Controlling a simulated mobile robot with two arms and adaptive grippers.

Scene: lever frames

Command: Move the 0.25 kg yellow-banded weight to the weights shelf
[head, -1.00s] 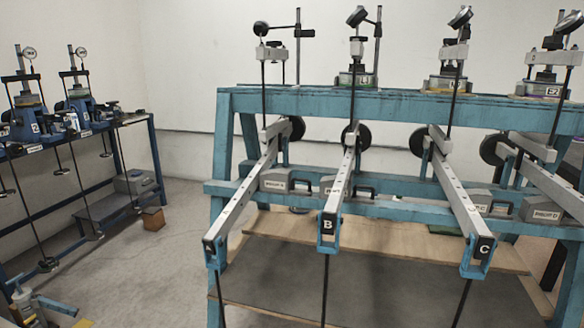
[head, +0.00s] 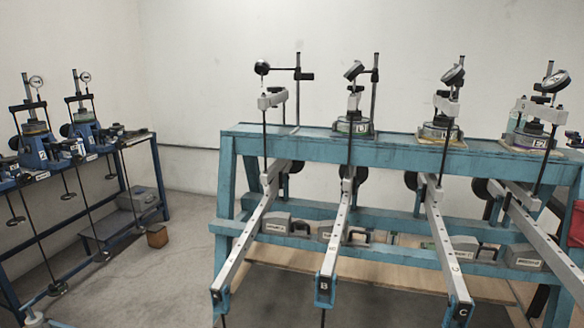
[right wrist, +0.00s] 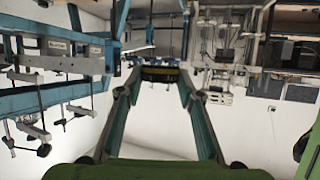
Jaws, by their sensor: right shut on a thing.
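In the right wrist view my right gripper (right wrist: 160,82) has its two long teal fingers closed on a dark, flat thing with a dull yellow band (right wrist: 160,74). It looks like the yellow-banded weight, seen edge-on between the fingertips; any mass marking on it is too small to read. My left gripper is in neither view, and my right gripper does not show in the head view. I cannot pick out the weights shelf with certainty in these frames.
A blue bench frame (head: 300,143) fills the right of the head view, with long lever arms marked B (head: 325,283) and C (head: 461,308) sticking out. A second blue rack (head: 62,205) stands at the left. Floor (head: 185,262) between them is open, with a small brown box (head: 157,236).

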